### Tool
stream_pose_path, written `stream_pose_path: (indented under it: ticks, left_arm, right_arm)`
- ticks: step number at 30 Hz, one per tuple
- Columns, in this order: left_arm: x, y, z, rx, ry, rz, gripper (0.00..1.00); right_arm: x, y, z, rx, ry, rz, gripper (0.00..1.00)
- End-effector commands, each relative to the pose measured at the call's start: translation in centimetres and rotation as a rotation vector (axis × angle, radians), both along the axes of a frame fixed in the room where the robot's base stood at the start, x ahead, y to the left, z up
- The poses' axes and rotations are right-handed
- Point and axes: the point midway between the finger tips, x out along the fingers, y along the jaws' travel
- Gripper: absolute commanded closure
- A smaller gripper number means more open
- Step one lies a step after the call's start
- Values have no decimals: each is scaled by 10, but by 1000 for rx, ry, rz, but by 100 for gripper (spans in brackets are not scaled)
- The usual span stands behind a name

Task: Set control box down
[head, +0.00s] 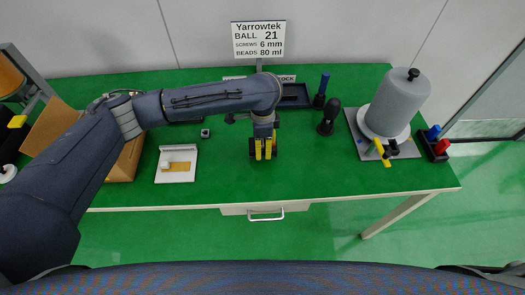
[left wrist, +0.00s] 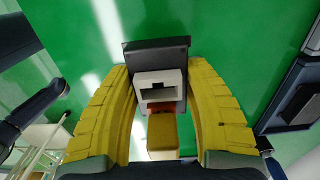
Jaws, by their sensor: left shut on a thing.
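My left gripper (head: 263,150) points down over the middle of the green table, its yellow fingers low near the tabletop. In the left wrist view the yellow fingers (left wrist: 163,125) are closed around what appears to be the control box (left wrist: 158,86), a pale block with a dark slot, a dark plate at its far side and a yellow part nearer the camera. In the head view only dark edges of it show beside the fingers. Whether it touches the table cannot be told. My right gripper is not in view.
A white tray with a tan patch (head: 175,177) lies left of the gripper. Dark upright tools (head: 328,118), a grey tank (head: 397,103) on a plate and a red-and-blue holder (head: 436,148) stand to the right. A cardboard box (head: 127,160) is left. Green table is clear at front right.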

Motion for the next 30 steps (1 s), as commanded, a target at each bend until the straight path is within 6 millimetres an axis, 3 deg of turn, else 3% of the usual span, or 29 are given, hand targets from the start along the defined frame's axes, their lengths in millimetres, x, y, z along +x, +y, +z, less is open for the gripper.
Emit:
stream_pose_path:
  ticks: [12, 25, 26, 30]
  left_arm:
    - [0, 0, -36, 0, 1, 2, 84]
    - [0, 0, -41, 0, 0, 1, 84]
    - [0, 0, -41, 0, 1, 1, 47]
    - [0, 0, -41, 0, 1, 1, 31]
  right_arm:
    - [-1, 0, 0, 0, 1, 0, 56]
    - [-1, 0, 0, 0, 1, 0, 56]
    - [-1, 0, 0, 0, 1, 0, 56]
    - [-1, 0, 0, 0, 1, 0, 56]
